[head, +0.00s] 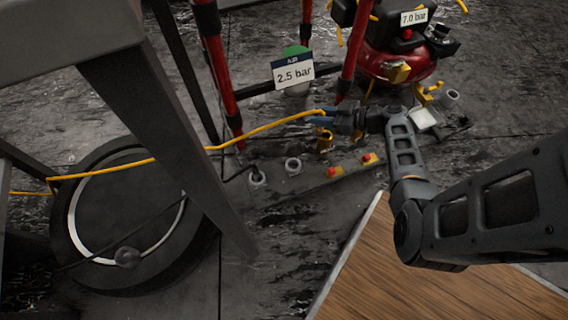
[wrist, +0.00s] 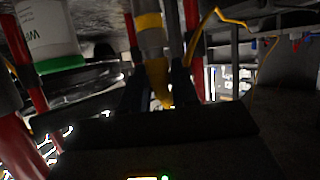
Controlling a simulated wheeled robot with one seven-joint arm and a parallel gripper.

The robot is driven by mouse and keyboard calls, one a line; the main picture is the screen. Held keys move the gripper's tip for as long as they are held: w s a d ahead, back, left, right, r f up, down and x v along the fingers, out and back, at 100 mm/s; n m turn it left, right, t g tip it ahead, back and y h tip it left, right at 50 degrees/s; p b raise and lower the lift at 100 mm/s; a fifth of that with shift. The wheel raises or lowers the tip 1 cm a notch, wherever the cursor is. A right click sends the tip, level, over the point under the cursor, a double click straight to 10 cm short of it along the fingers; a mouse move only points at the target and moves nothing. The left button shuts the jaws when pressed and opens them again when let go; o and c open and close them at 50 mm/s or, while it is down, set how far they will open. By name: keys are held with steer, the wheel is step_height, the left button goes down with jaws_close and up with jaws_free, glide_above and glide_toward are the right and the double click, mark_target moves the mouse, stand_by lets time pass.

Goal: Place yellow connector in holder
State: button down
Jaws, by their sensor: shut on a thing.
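My gripper (head: 322,117) is shut on the yellow connector, at the end of the yellow hose (head: 265,127). In the wrist view, the yellow connector (wrist: 158,82) sits between the two dark fingers. In the head view the fingers mostly hide it. A yellow-brown cylindrical piece (head: 324,142) shows just below the fingertips; I cannot tell whether it touches the connector. Two pale ring-shaped holders, a left one (head: 257,179) and a right one (head: 293,166), stand on the floor to the lower left of my gripper. Both look empty.
Red posts (head: 222,75) and a dark crossbar with a 2.5 bar sign (head: 293,75) stand close behind my gripper. A red compressor (head: 395,62) is at the back right. Red-and-yellow buttons (head: 368,159) and a wooden board (head: 390,270) lie nearer. A grey table leg (head: 165,130) is at left.

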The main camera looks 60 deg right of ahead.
steer(key=w+a+f+b, duration=0.2)
steer(key=a+f+b, duration=0.2)
steer(key=a+f, duration=0.6)
steer(key=shift+w+a+f, duration=0.15)
steer(key=shift+w+f, duration=0.05)
steer(key=shift+w, duration=0.15)
steer(key=shift+f, duration=0.1)
steer(key=shift+f+b, duration=0.15)
steer(key=shift+b, duration=0.15)
steer(key=c, duration=0.9)
jaws_free()
steer(key=shift+o, duration=0.2)
